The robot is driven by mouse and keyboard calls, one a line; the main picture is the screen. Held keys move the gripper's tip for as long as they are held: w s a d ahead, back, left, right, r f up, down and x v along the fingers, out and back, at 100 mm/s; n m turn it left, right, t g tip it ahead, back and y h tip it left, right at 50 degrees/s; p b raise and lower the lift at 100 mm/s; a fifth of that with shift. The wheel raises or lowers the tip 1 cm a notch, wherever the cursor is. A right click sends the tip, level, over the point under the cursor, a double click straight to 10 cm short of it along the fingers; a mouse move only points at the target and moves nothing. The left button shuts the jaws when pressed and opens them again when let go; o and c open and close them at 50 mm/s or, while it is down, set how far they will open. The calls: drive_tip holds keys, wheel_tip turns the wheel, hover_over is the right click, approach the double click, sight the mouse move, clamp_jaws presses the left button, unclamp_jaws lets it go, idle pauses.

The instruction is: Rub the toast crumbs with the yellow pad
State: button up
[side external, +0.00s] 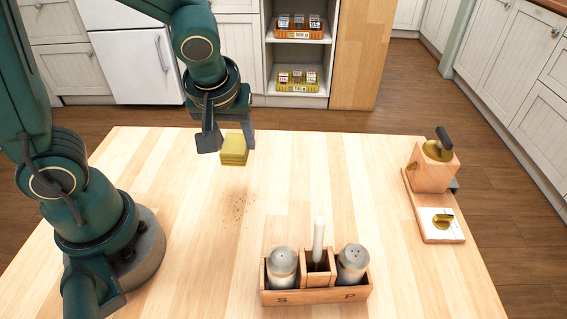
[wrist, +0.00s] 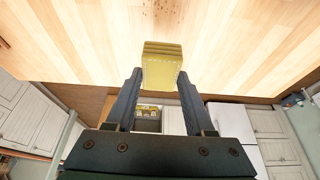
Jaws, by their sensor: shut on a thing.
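The yellow pad (side external: 234,149) is a small yellow block with stacked layers. My gripper (side external: 233,138) is shut on it and holds it above the wooden table, apart from the surface. In the wrist view the pad (wrist: 162,64) sits between the two fingertips of my gripper (wrist: 161,75). The toast crumbs (side external: 239,209) are a loose patch of small brown specks on the table, nearer the side camera than the pad. A few crumbs (wrist: 170,8) also show at the top edge of the wrist view.
A wooden caddy (side external: 318,296) with two shakers and a white upright stick stands at the table's front. A wooden block device with brass parts (side external: 433,172) stands at the right. The table (side external: 340,180) between them and around the crumbs is clear.

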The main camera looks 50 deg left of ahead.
drive_tip(key=shift+s+f, duration=0.1)
drive_tip(key=shift+f, duration=3.75)
drive_tip(key=shift+s+d, duration=0.15)
drive_tip(key=shift+d, duration=0.15)
drive_tip(key=shift+c, duration=0.5)
drive_tip(key=shift+s+d+f, duration=0.15)
drive_tip(key=shift+s+d, duration=3.35)
drive_tip(key=shift+d, duration=0.05)
drive_tip(key=shift+w+a, duration=3.75)
drive_tip(key=shift+a, duration=0.15)
drive_tip(key=shift+w+d, duration=0.3)
drive_tip(key=shift+s+d+f, duration=0.1)
drive_tip(key=shift+s+d, duration=0.05)
drive_tip(key=shift+d, duration=0.15)
drive_tip(key=shift+s+d, duration=3.6)
drive_tip(key=shift+w+a, duration=3.55)
drive_tip(key=shift+a, duration=0.05)
drive_tip(key=r, duration=0.2)
drive_tip(key=shift+w+a+r, duration=0.25)
drive_tip(key=shift+r, duration=0.05)
drive_tip(key=shift+s+r, duration=0.1)
drive_tip(key=shift+r, duration=2.75)
